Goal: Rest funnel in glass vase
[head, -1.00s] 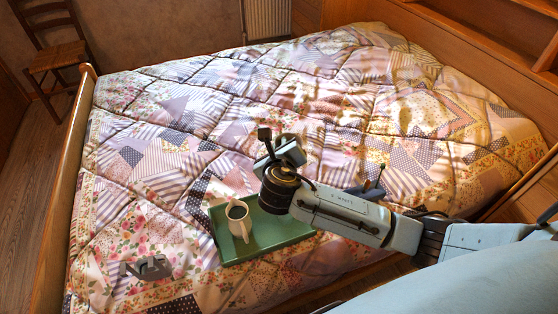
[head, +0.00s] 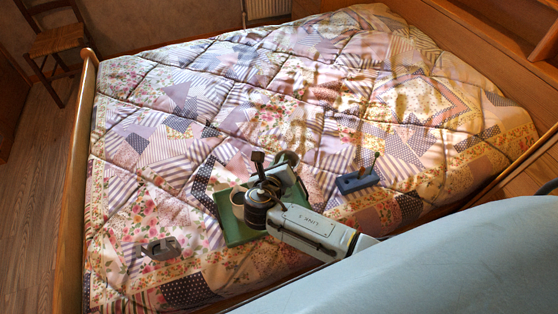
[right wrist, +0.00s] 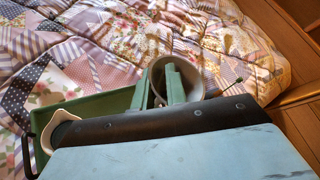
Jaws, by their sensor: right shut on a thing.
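My right gripper (head: 284,170) is over the far right part of the green tray, and its fingers show in the right wrist view (right wrist: 158,82). It is shut on a round, grey, wide-mouthed thing, which I take for the funnel (head: 289,157); its rim and hollow inside show in the right wrist view (right wrist: 201,72). The lower part of the funnel is hidden by the fingers and wrist. I cannot make out the glass vase in either view. My left gripper is not in view.
The green tray (head: 236,235) lies on the quilted bed (head: 200,120). A cream mug (right wrist: 62,122) stands on it, mostly hidden by my arm in the head view. A blue block with a peg (head: 358,181) lies right; a grey object (head: 162,248) lies left. The far bed is clear.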

